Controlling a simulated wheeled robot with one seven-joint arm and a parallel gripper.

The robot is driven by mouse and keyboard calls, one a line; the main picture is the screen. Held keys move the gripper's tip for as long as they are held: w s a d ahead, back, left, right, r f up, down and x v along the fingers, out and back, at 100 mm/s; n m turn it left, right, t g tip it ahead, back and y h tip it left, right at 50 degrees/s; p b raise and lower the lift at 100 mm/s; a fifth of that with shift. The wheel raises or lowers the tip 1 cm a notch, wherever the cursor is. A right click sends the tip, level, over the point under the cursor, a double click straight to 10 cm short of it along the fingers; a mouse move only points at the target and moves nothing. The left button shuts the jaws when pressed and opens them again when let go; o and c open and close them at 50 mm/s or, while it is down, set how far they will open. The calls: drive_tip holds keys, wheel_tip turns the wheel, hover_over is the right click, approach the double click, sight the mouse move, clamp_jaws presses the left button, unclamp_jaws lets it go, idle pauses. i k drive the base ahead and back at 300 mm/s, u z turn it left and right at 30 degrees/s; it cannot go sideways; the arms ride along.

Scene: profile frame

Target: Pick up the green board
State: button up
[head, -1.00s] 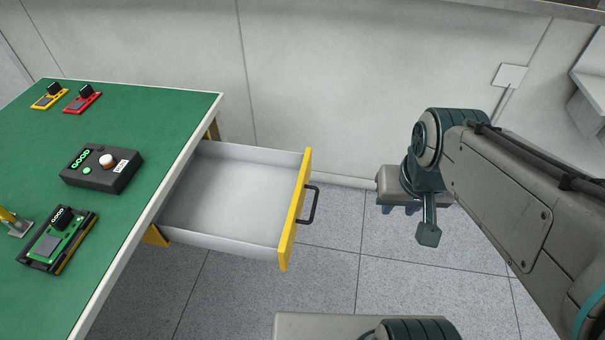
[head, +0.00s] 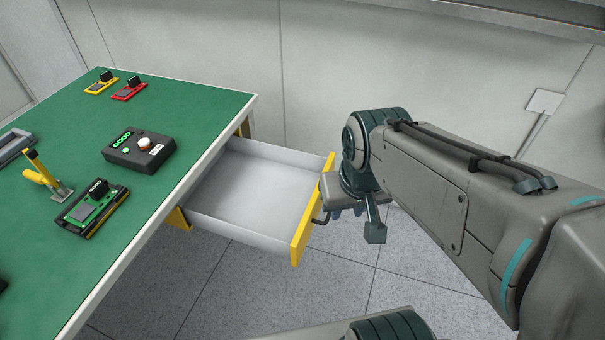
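The green board (head: 84,208) sits on a dark holder near the front right edge of the green-topped table (head: 210,113). A black block stands on its far end, and a yellow-handled clamp (head: 45,178) stands right behind it to the left. My gripper (head: 372,222) hangs to the right of the open drawer, beside its yellow front and apart from the table. Its fingers are mostly hidden by the wrist, so I cannot tell how they stand. The board is clear of my gripper.
The open drawer (head: 245,190) is empty and juts out between the table and my arm. A black box with a white button (head: 139,151) stands behind the board. A yellow board (head: 101,87) and a red board (head: 129,93) lie at the back. A grey tray (head: 14,147) is at the left.

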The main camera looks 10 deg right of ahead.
sight(100, 197)
drive_tip(key=u, duration=1.75)
drive_tip(key=i, duration=1.05)
drive_tip(key=z, duration=0.35)
